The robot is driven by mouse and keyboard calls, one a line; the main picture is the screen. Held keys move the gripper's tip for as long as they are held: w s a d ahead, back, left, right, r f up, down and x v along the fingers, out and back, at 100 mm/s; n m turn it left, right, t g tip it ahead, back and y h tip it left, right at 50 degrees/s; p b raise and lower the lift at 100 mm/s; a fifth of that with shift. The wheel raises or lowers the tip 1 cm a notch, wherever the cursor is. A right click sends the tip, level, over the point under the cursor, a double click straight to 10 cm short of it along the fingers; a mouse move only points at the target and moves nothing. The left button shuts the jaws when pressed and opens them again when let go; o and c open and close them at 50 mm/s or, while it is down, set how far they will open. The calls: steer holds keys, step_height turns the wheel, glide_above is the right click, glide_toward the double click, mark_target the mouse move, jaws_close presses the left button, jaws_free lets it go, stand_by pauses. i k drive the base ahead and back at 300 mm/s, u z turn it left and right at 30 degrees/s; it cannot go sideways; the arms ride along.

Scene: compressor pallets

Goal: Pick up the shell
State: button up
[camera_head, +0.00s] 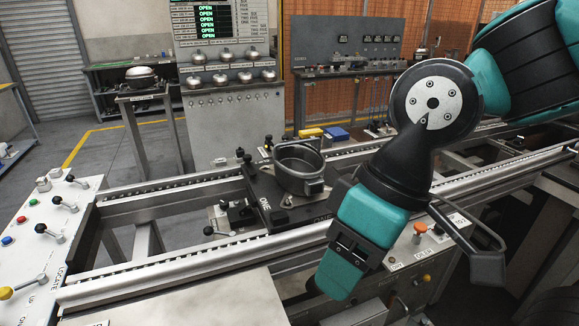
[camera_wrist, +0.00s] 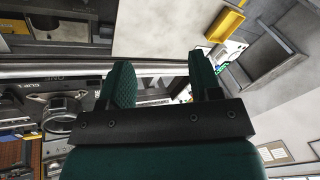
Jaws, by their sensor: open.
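An open grey metal shell (camera_head: 300,168) sits upright on a dark pallet (camera_head: 262,196) marked "ONE" on the conveyor rails. It also shows at the left of the wrist view (camera_wrist: 62,110). My gripper shows in the wrist view (camera_wrist: 163,82) with its two green fingers apart and nothing between them. The fingers are well to the side of the shell, not touching it. In the head view my arm comes down from the upper right, right of the shell, and the fingertips cannot be made out.
Conveyor rails (camera_head: 185,190) run across the middle. A control panel with levers (camera_head: 45,235) is at the left. A rack with several metal domes (camera_head: 232,78) stands behind, and another dome (camera_head: 140,76) sits on a side stand. A yellow bin (camera_wrist: 226,24) shows in the wrist view.

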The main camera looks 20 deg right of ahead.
mark_target(299, 168)
steer(key=k, duration=0.5)
steer(key=z, duration=1.4)
steer(key=i, duration=1.05)
steer(key=u, duration=2.6)
steer(key=i, duration=0.5)
steer(key=z, duration=0.05)
